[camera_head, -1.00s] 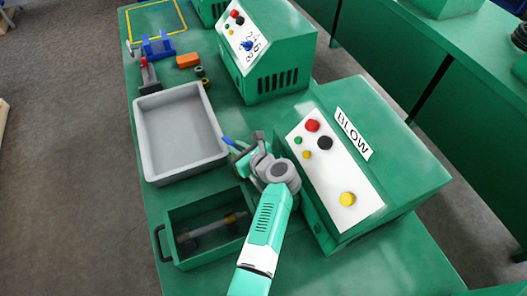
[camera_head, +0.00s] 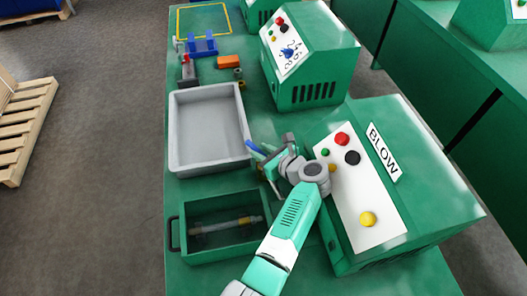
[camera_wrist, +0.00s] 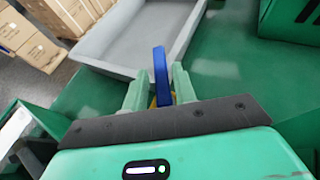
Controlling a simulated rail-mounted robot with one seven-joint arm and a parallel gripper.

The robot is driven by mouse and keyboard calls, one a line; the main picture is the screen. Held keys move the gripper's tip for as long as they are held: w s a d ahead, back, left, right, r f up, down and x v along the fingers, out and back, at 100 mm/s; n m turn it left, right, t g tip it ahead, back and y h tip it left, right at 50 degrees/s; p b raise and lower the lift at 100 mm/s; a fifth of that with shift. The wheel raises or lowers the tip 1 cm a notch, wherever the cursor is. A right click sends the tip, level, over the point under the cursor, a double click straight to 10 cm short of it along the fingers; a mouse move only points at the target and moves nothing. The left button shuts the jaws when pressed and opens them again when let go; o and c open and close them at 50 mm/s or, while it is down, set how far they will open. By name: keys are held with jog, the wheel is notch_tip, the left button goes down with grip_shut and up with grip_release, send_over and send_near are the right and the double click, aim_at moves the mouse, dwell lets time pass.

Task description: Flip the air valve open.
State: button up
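The air valve shows as a blue lever (camera_wrist: 161,76) with a little yellow beside its lower part in the wrist view. The lever stands between the two pale green fingers of my gripper (camera_wrist: 160,88), with a narrow gap on each side, so the gripper looks open around it. The valve's body is hidden behind my gripper. In the head view the blue lever (camera_head: 254,148) shows small at the end of my gripper (camera_head: 268,158), between the grey tray and the BLOW box.
The green BLOW box (camera_head: 440,190) with coloured buttons stands close to the right of my arm. A grey tray (camera_head: 177,130) and a green open bin (camera_head: 186,250) with a rod-shaped part lie to the left. Another green machine (camera_head: 325,60) stands behind.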

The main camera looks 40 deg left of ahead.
jog(key=shift+o, duration=0.7)
notch_tip(320, 180, up, 4)
jog(key=shift+f+p, duration=0.1)
jog(key=shift+p, duration=1)
jog(key=shift+s+d+r+p, duration=0.3)
jog(key=shift+s+d+p, duration=0.1)
jog(key=shift+s+p, duration=0.2)
jog(key=s+d+p, duration=0.1)
jog(key=s+d, duration=0.1)
jog(key=s, duration=0.2)
jog(key=s+d+p, duration=0.1)
jog(key=s+d, duration=0.2)
jog(key=s, duration=0.1)
jog(key=s+d+p, duration=0.2)
jog(key=s+d, duration=0.1)
jog(key=s, duration=0.1)
jog(key=shift+s+r, duration=0.1)
jog(key=shift+r, duration=0.2)
